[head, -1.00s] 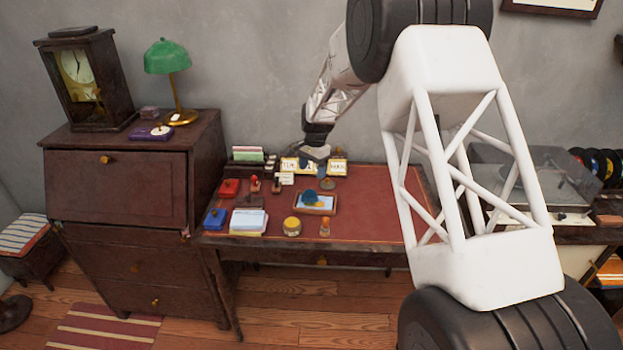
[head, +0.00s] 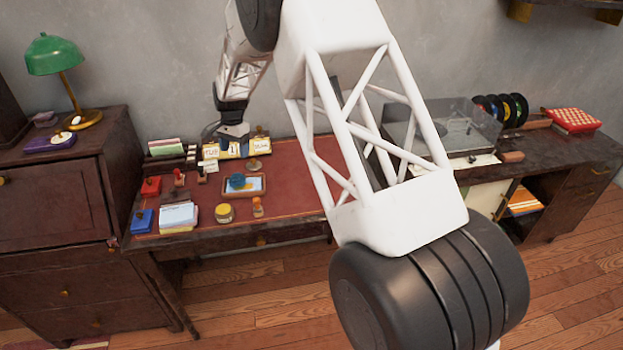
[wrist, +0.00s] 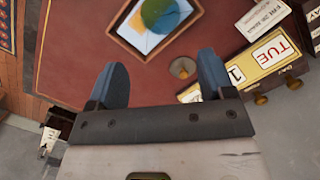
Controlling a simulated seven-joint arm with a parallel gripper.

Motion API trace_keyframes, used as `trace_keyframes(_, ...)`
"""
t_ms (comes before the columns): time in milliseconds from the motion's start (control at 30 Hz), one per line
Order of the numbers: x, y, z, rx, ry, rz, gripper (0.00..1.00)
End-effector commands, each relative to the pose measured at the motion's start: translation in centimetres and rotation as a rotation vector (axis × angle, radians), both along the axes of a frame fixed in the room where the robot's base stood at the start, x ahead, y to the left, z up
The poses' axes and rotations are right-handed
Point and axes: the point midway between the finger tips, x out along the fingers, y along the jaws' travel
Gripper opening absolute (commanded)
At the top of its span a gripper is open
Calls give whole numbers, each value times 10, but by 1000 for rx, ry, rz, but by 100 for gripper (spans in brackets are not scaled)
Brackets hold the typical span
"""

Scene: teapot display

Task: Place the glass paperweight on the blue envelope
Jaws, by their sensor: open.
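A teal, round glass paperweight (head: 238,179) lies over the papers in a wooden-rimmed tray (head: 262,193) on the desk. In the wrist view the paperweight (wrist: 160,13) is cut off by the top edge. Blue paper beside it, probably the blue envelope (wrist: 150,42), lies with white paper in the tray. I cannot tell how the paperweight rests on these sheets. My gripper (head: 220,132) is above the back of the desk, behind the tray and near the date blocks. In the wrist view its two blue-grey fingers are spread and empty (wrist: 162,68), apart from the paperweight.
A small round-based brown object (wrist: 182,68) stands between the tray and the yellow date blocks (wrist: 270,57). A yellow-lidded jar (head: 224,213), stamps and a paper stack (head: 179,216) crowd the desk's left part. Red desk surface (head: 297,190) is clear right of the tray.

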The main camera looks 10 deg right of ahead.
Motion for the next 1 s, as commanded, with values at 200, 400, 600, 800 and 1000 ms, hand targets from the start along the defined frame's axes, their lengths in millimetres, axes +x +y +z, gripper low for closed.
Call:
trace_keyframes(200,-5,-5,9,1,-6,8,75)
trace_keyframes(400,-26,-22,40,4,-27,40,75)
trace_keyframes(600,-62,-50,82,3,-58,92,75)
trace_keyframes(800,-106,-78,123,2,-92,148,75)
trace_keyframes(1000,-154,-104,159,-2,-125,206,75)
